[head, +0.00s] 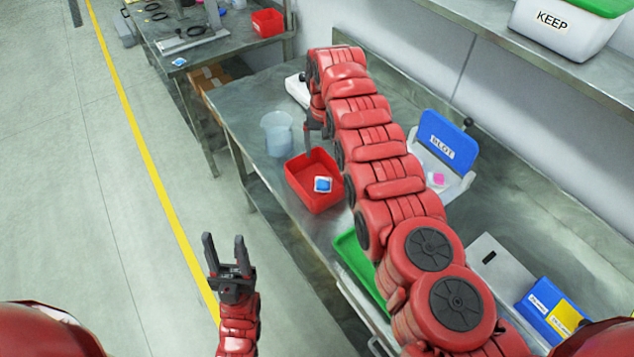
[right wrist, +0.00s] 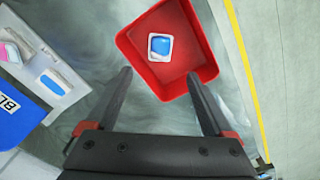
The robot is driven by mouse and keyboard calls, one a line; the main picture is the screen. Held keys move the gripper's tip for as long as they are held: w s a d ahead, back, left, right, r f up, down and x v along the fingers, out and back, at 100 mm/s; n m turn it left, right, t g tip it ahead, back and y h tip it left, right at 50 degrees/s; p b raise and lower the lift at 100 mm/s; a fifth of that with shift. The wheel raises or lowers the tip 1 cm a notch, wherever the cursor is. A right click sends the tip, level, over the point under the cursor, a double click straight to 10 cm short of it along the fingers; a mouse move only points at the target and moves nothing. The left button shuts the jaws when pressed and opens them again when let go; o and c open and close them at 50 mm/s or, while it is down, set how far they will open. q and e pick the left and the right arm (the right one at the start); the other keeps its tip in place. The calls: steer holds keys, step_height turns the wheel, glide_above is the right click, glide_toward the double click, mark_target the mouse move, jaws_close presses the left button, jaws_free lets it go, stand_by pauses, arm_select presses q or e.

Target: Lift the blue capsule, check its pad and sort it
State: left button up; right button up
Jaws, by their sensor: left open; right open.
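The blue capsule (head: 322,184), on a small white square, lies in a red tray (head: 300,178) on the steel bench. In the right wrist view the blue capsule (right wrist: 160,46) is in the red tray (right wrist: 203,45), ahead of the fingertips. My right gripper (right wrist: 158,75) is open and empty, with its fingers apart by the tray's near side; in the head view my right arm partly hides it. The capsule's underside is hidden. My left gripper (head: 224,240) is open and empty over the floor, left of the bench.
A clear beaker (head: 278,135) stands behind the tray. A box with a raised blue BLOT lid (head: 448,140) holds a pink piece (head: 437,179). A green tray (head: 357,262) is partly behind my arm. A white KEEP bin (head: 560,28) is on the shelf.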

step_height(320, 180, up, 17)
steer(key=p, duration=1)
steer(key=shift+p, duration=0.4)
